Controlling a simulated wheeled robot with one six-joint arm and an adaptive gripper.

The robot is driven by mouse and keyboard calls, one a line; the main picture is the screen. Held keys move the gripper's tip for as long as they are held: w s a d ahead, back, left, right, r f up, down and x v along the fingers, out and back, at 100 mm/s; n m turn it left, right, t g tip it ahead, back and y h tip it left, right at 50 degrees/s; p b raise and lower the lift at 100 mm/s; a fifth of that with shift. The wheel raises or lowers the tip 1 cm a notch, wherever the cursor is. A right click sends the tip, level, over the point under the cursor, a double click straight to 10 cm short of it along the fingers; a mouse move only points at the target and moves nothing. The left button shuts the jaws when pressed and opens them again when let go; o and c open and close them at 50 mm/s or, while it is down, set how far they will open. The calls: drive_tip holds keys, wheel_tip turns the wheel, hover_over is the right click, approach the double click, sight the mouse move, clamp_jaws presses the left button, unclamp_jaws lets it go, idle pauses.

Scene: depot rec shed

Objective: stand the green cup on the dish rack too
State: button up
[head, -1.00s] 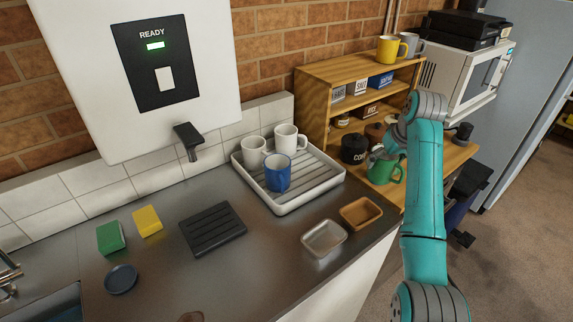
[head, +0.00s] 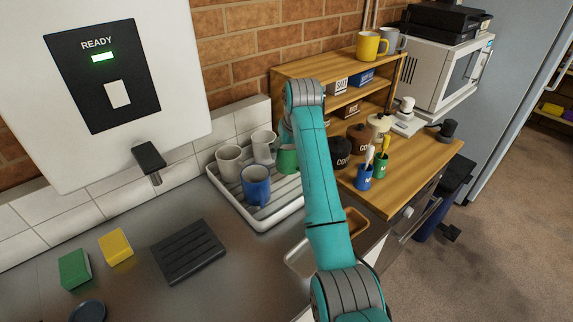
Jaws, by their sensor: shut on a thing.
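The green cup (head: 288,160) is at the right part of the white dish rack (head: 262,222), partly hidden behind my arm. My gripper (head: 286,144) is mostly hidden by my own forearm and is shut on the green cup. I cannot tell whether the cup's base touches the rack. The cup looks upright. On the rack also stand a blue cup (head: 256,186) at the front and two white cups, one at the left (head: 229,164) and one at the back (head: 263,147).
A wooden shelf unit (head: 300,72) stands right of the rack, with dark jars (head: 340,152) and a blue pot (head: 364,178) on its counter. A yellow mug (head: 370,46) is on top. A black mat (head: 188,252) lies left. My forearm hides part of the trays in front.

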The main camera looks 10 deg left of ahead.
sight(290, 163)
drive_tip(key=shift+d+f, duration=0.1)
drive_tip(key=shift+f, duration=2.25)
drive_tip(key=o, duration=1.3)
drive_tip(key=shift+f, duration=0.15)
drive_tip(key=v, duration=1.2)
drive_tip(key=shift+s, duration=0.1)
